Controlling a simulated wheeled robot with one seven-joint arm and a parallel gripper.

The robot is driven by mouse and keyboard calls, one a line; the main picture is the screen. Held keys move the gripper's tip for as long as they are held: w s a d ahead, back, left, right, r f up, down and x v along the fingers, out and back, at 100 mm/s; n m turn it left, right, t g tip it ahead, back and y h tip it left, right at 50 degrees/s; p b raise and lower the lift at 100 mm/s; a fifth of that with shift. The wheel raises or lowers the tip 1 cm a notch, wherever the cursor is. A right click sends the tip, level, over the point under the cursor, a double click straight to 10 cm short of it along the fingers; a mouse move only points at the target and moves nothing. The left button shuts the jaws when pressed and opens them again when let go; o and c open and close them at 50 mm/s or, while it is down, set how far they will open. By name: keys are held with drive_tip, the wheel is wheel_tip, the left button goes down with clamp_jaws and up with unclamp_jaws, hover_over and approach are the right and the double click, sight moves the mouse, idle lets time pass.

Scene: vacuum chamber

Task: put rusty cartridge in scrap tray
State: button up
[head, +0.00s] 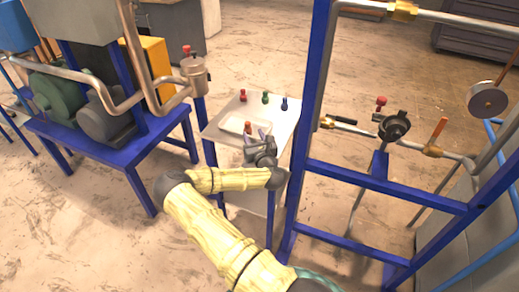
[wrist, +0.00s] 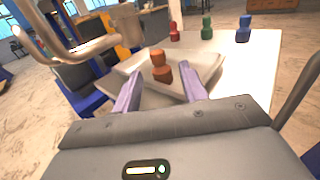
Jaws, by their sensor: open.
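The rusty cartridge (wrist: 161,67) is orange-brown and stands upright, and it appears to be inside the white scrap tray (head: 230,124). In the head view its reddish top (head: 248,125) shows just beyond my gripper (head: 257,138). In the wrist view my gripper (wrist: 160,77) is open, with one purple finger on each side of the cartridge and gaps between. The fingers hide part of the tray, whose pale wall (wrist: 207,62) shows at right.
Red (head: 242,95), green (head: 265,98) and blue (head: 284,103) cartridges stand along the back of the white table (head: 217,133). A blue frame with pipes (head: 304,150) rises close at right. A pump bench (head: 110,155) stands at left.

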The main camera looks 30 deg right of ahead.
drive_tip(key=v, duration=0.7)
drive_tip(key=shift+b, duration=0.35)
drive_tip(key=shift+s, duration=0.15)
drive_tip(key=s+d+f+m+g+h, duration=0.1)
drive_tip(key=s+f+m+g+h, duration=0.3)
drive_tip(key=m, duration=0.7)
drive_tip(key=s+d+m+g, duration=0.1)
drive_tip(key=s+m+g, duration=0.3)
drive_tip(key=m, duration=0.7)
drive_tip(key=s+a+r+m+g+y, duration=0.3)
drive_tip(key=s+a+r+m+y, duration=0.1)
drive_tip(key=a, duration=0.6)
drive_tip(key=s+a+r+m+g+y, duration=0.3)
drive_tip(key=s+a+r+m, duration=0.4)
drive_tip(key=s+a, duration=0.3)
drive_tip(key=shift+a+r+m+g+y, duration=0.3)
drive_tip(key=shift+a+r+g+y, duration=0.15)
drive_tip(key=shift+a+r, duration=0.4)
